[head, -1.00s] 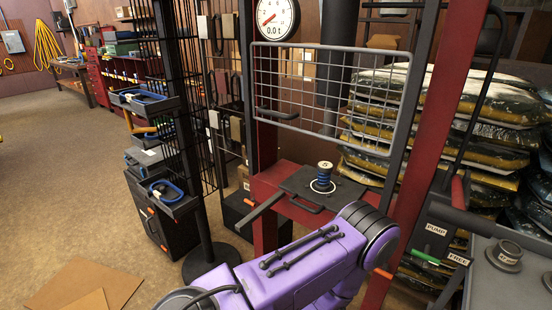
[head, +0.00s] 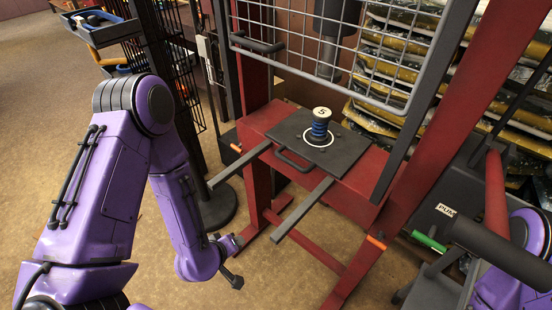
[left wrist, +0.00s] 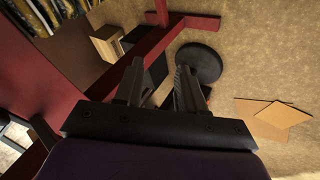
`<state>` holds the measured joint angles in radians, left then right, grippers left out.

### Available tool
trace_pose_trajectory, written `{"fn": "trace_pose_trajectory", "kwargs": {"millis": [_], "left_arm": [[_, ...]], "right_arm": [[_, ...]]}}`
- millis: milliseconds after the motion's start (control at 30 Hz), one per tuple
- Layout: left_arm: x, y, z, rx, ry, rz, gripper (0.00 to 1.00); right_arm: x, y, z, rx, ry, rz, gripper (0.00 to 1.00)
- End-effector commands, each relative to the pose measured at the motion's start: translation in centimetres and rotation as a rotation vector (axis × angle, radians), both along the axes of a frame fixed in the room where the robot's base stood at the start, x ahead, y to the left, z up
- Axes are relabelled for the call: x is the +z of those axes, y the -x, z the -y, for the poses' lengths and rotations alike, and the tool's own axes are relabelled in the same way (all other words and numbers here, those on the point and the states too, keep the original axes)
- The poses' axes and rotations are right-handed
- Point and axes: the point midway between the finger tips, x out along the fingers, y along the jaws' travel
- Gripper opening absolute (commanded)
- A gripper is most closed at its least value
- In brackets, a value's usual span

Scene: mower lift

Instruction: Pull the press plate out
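The dark press plate (head: 345,153) lies flat on the red press bed (head: 357,190). A blue spring unit with a cap marked 5 (head: 320,124) stands upright on it. The plate's black loop handle (head: 293,164) sticks out from its front edge, between two dark rails (head: 303,211). My left gripper (head: 234,261) is low, in front of and to the left of the handle, apart from it. In the left wrist view its fingers (left wrist: 160,88) are spread with nothing between them. My right arm shows at the right edge; its gripper is out of view.
A wire mesh guard (head: 320,45) is raised above the plate. Red frame posts (head: 450,140) stand on both sides. The pump lever (head: 497,240) is at the right. Floor in front of the press is open; cardboard sheets (left wrist: 275,115) lie on it.

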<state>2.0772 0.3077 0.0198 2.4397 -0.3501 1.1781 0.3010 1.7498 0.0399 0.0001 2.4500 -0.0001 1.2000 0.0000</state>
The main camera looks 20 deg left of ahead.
Motion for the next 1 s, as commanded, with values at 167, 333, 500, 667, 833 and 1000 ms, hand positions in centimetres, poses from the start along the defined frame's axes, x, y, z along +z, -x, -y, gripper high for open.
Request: {"fn": "trace_pose_trajectory", "kwargs": {"millis": [167,333,500,667,833,1000], "left_arm": [[11.1,-10.9,3.3,0.075,0.468,0.418,0.39],[17.6,-13.6,4.6,0.046,0.665,0.573,0.39],[17.4,-16.2,5.7,0.038,0.674,0.576,0.39],[16.7,-19.7,7.0,0.035,0.671,0.576,0.39],[16.1,-22.3,8.0,0.037,0.672,0.576,0.39],[15.8,-23.2,8.3,0.039,0.673,0.576,0.39]], "right_arm": [[-2.8,0.1,0.0,0.0,0.0,-0.001,0.43],[-3.2,0.0,0.0,0.0,0.0,0.0,0.43],[-2.9,0.0,0.0,0.0,0.0,0.0,0.43],[-2.4,0.0,0.0,0.0,0.0,0.0,0.43],[-2.1,0.0,0.0,0.0,0.0,0.0,0.43],[-2.0,0.0,0.0,0.0,0.0,0.0,0.43]]}}
